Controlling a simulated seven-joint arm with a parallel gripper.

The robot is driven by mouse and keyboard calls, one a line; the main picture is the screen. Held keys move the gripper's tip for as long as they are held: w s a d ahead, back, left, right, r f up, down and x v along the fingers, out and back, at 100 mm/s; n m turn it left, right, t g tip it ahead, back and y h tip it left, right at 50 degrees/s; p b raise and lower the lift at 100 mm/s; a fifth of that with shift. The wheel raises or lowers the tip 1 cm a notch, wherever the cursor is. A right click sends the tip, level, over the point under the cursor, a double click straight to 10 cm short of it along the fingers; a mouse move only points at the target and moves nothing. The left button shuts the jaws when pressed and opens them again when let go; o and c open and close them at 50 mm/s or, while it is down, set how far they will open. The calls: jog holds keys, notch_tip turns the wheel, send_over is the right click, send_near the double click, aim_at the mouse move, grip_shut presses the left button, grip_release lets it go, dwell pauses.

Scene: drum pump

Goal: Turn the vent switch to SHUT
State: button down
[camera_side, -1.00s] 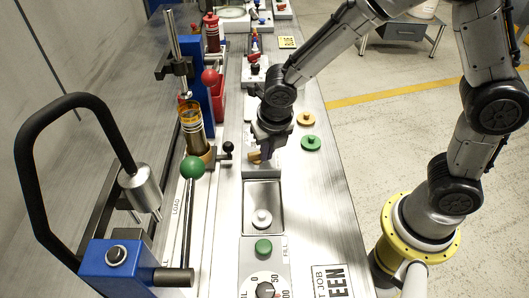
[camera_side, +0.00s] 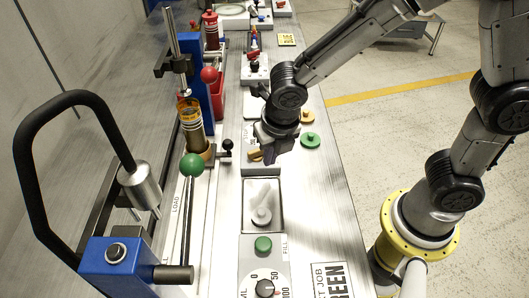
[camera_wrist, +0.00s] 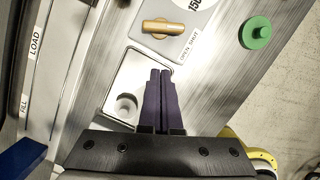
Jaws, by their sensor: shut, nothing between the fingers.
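The vent switch (camera_wrist: 163,27) is a tan-yellow bar handle on a grey plate, with an "OPEN SHUT" label (camera_wrist: 190,45) beside it. In the wrist view the bar lies nearly level across the picture; I cannot tell for certain which word it points to. It also shows in the side view (camera_side: 255,155), partly hidden by my gripper (camera_side: 269,158). In the wrist view my gripper (camera_wrist: 160,72) has its dark purple fingers together and empty. The fingertips appear over the recessed tray's edge, apart from the switch.
The recessed tray (camera_side: 249,222) holds a pale round knob-like piece (camera_side: 262,216). A green button (camera_side: 263,244) and a dial (camera_side: 265,288) sit nearer the camera. Green (camera_side: 310,140) and tan (camera_side: 306,116) discs lie to the right.

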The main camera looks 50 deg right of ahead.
jog(key=v, duration=0.7)
jog(key=shift+s+r, duration=0.15)
jog(key=shift+r, duration=0.15)
